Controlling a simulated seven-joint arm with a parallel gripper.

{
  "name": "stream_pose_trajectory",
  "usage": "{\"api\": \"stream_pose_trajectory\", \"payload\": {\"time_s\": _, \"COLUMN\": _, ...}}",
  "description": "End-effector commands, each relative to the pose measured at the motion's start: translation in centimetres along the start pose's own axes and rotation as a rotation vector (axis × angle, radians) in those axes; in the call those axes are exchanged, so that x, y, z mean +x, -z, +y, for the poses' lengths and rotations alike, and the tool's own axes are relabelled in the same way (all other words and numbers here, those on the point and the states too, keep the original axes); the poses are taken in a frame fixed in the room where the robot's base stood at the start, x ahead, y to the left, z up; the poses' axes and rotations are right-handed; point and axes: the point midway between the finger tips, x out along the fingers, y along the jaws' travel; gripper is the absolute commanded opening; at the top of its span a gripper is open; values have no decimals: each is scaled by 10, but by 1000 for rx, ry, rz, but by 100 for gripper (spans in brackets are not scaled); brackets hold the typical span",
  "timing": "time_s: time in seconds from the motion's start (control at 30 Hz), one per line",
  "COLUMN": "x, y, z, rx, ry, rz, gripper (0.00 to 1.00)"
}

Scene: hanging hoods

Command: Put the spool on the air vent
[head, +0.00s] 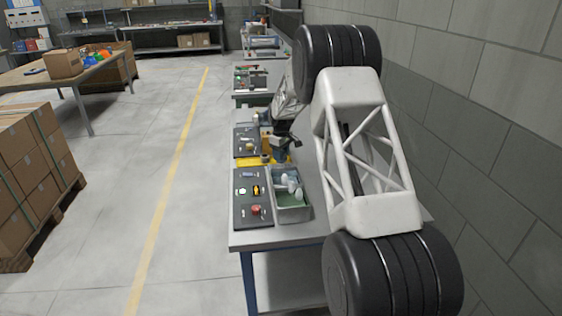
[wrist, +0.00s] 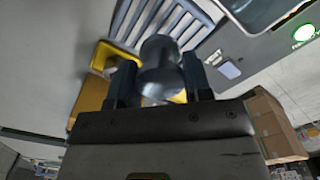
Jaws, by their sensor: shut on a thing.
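My gripper (wrist: 160,82) is shut on the spool (wrist: 161,58), a blurred grey, rounded piece that sticks out between the two dark fingers in the wrist view. Pale grey slats (wrist: 192,28), which look like the air vent, lie beyond the spool at the top of that view. The spool is seen against them, and I cannot tell how far apart they are. In the head view my gripper (head: 281,146) is over the workbench near a yellow piece (head: 262,162). I cannot make out the vent there.
On the workbench (head: 275,238), a metal bin (head: 293,213) holds pale and green items. Dark boards (head: 240,219) with small parts lie left of it. A block wall (head: 490,120) runs along the right. Cartons on a pallet (head: 25,160) stand left, beyond open floor.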

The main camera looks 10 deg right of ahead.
Motion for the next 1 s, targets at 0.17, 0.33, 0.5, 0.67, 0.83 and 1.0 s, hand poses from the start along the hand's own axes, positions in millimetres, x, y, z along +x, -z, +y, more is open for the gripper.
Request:
{"api": "stream_pose_trajectory", "payload": {"time_s": 0.17, "x": 17, "y": 0, "z": 0, "rx": 0, "ry": 2, "rz": -2, "gripper": 20}}
{"api": "stream_pose_trajectory", "payload": {"time_s": 0.33, "x": 33, "y": 0, "z": 0, "rx": 0, "ry": 1, "rz": -1, "gripper": 20}}
{"api": "stream_pose_trajectory", "payload": {"time_s": 0.5, "x": 35, "y": 0, "z": 0, "rx": 0, "ry": 1, "rz": -1, "gripper": 20}}
{"api": "stream_pose_trajectory", "payload": {"time_s": 0.67, "x": 35, "y": 0, "z": 0, "rx": 0, "ry": 1, "rz": -1, "gripper": 20}}
{"api": "stream_pose_trajectory", "payload": {"time_s": 0.83, "x": 38, "y": 0, "z": 0, "rx": 0, "ry": 1, "rz": -1, "gripper": 20}}
{"api": "stream_pose_trajectory", "payload": {"time_s": 1.0, "x": 38, "y": 0, "z": 0, "rx": 0, "ry": 1, "rz": -1, "gripper": 70}}
